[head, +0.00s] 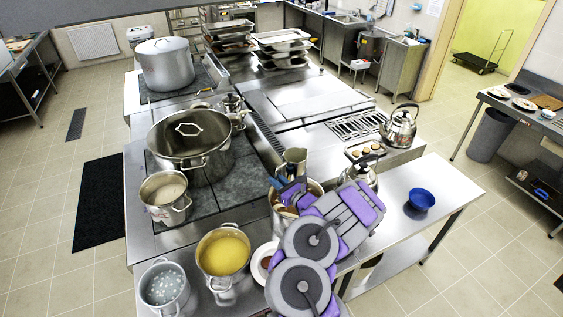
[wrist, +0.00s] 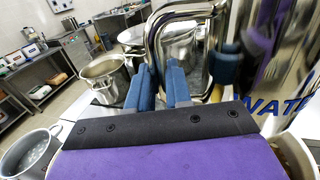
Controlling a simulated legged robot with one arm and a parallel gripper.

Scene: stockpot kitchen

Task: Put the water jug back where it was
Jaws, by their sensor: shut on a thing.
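The water jug (wrist: 290,60) is shiny metal with a curved tube handle and blue "WATER" lettering, close up on the right of the wrist view. In the head view the jug (head: 296,158) shows small, just beyond my gripper (head: 282,184). In the wrist view the blue fingers of my gripper (wrist: 160,88) are shut at the jug's handle. The jug looks upright. Its base is hidden, so I cannot tell whether it touches the counter.
A large lidded pot (head: 190,142) and a smaller pot (head: 166,196) stand on the stove left of the jug. A yellow-filled pot (head: 223,254) is in front. A kettle (head: 398,127) and a blue bowl (head: 421,199) are to the right. The side table (head: 440,180) has free room.

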